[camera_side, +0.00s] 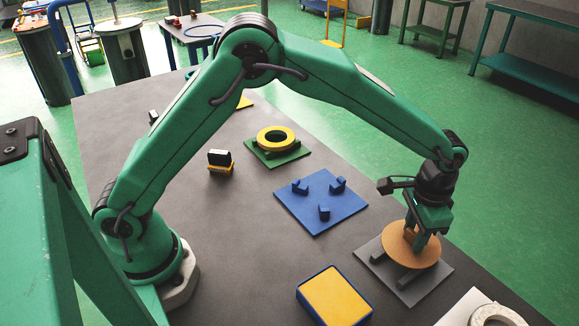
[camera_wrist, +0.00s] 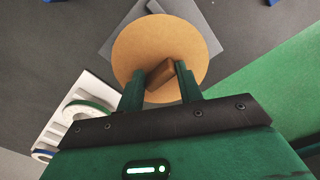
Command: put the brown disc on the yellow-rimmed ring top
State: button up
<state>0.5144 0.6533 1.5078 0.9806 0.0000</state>
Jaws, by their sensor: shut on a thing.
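The brown disc (camera_side: 398,251) has a small brown block-shaped knob (camera_wrist: 160,74) at its middle. It lies about level over a grey square plate (camera_side: 416,286) with dark bar supports, at the right of the table. I cannot tell whether it rests on them or is just above. My gripper (camera_side: 411,234) points down and is shut on the knob; the fingers (camera_wrist: 160,80) stand on both sides of it in the wrist view. The yellow-rimmed ring top (camera_side: 289,140) sits on dark supports over a green square plate (camera_side: 290,157), farther back, with nothing on it.
A yellow-topped blue box (camera_side: 337,295) is in front. A small black-and-yellow block (camera_side: 220,161) stands left. A white board with rings (camera_wrist: 94,88) is near the table edge.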

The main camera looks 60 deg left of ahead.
jog(key=shift+a, duration=0.1)
jog(key=w+a+r+n, duration=0.2)
jog(key=a+n, duration=0.2)
jog(key=a, duration=0.6)
jog(key=w+a+r+n, duration=0.2)
jog(key=a+r+n, duration=0.15)
jog(key=a, duration=0.65)
jog(key=s+a+r+n, duration=0.2)
jog(key=a+n, duration=0.3)
jog(key=a, duration=0.5)
jog(key=s+a+r+n, duration=0.15)
jog(key=a+n, duration=0.35)
jog(key=a, duration=0.5)
jog(key=shift+s+a+f, duration=0.15)
jog(key=shift+a+f, duration=2.65)
jog(key=shift+a, duration=0.15)
jog(key=shift+s+a+f, duration=0.1)
jog(key=shift+a+f, duration=2.7)
jog(key=shift+a, duration=0.15)
jog(key=shift+f, duration=0.15)
jog(key=o, duration=1)
